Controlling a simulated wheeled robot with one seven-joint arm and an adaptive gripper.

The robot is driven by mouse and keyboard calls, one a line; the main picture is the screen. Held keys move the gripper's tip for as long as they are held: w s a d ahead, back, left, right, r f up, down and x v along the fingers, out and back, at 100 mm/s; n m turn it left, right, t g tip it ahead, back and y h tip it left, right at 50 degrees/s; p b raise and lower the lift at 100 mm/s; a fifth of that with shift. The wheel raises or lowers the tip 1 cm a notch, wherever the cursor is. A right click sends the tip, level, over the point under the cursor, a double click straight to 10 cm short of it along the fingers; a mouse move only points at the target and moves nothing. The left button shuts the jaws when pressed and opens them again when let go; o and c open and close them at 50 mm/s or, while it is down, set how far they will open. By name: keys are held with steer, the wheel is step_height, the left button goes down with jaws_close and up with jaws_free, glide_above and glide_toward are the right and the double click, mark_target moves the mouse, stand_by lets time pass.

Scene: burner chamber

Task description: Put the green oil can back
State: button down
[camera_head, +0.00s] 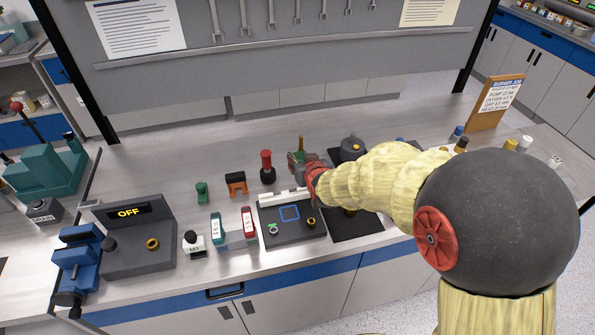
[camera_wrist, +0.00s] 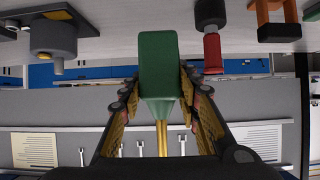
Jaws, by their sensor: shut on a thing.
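The green oil can (camera_wrist: 158,65) sits between the fingers of my gripper (camera_wrist: 162,90) in the wrist view, with its thin brass spout (camera_wrist: 162,138) pointing toward the bottom of that upside-down picture. My gripper is shut on the can. In the head view my gripper (camera_head: 304,168) is over the back middle of the bench, and its fingers and arm hide most of the can. Whether the can's base touches the bench cannot be told. A dark panel (camera_head: 277,238) with a blue square outline (camera_head: 290,213) lies in front of my gripper.
A red-topped black tool (camera_head: 267,166), an orange and black holder (camera_head: 236,184) and a small green object (camera_head: 202,191) stand left of my gripper. A dark grey pot (camera_head: 352,149) is close on its right. A blue vise (camera_head: 77,262) stands at the front left.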

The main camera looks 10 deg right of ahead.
steer(key=w+f+b, duration=0.1)
steer(key=w+f, duration=0.1)
steer(key=f, duration=0.1)
steer(key=w+f, duration=0.3)
steer(key=shift+w+d+f+b, duration=0.15)
steer(key=shift+w+d+b, duration=0.05)
steer(key=shift+b, duration=0.2)
steer(key=shift+f+b, duration=0.3)
steer(key=shift+f, duration=1.05)
steer(key=shift+f, duration=0.2)
steer(key=c, duration=1.3)
jaws_free()
steer(key=shift+r, duration=0.1)
